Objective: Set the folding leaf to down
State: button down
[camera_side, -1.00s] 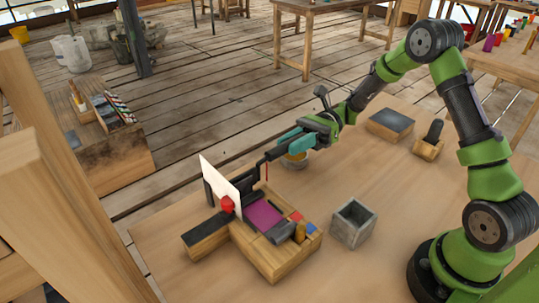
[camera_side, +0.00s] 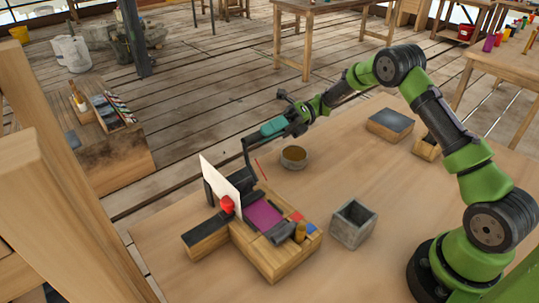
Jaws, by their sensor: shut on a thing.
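A wooden block unit (camera_side: 278,262) stands on the table. Its upright white panel (camera_side: 219,184) has a dark plate (camera_side: 210,177) behind it and a red knob (camera_side: 227,204) at its lower edge. I cannot tell for sure which part is the folding leaf; the upright panel looks likeliest. My gripper (camera_side: 273,127), with teal fingers, is above and behind the unit. It seems shut on a black bent rod (camera_side: 246,150), whose end hangs down beside the panel's right side. Contact between rod and panel cannot be told. A thin red line (camera_side: 260,168) shows beside the rod.
A dark-topped wooden block (camera_side: 205,230) adjoins the unit's left side. A grey open box (camera_side: 354,222) stands to the right. A round bowl (camera_side: 293,157) sits behind. A dark-topped block (camera_side: 390,124) lies at the back right. The table between is clear.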

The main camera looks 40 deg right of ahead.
jog(key=w+f+m, duration=0.1)
jog(key=m, duration=0.1)
jog(key=w+f+m, duration=0.1)
jog(key=f+m, duration=0.1)
jog(key=m, duration=0.1)
jog(key=w+f+m, duration=0.2)
jog(key=shift+w+f, duration=0.1)
jog(key=shift+f, duration=0.15)
jog(key=shift+w+f, duration=0.15)
jog(key=shift+f, duration=0.45)
jog(key=c, duration=0.9)
grip_release()
jog(key=d, duration=1.2)
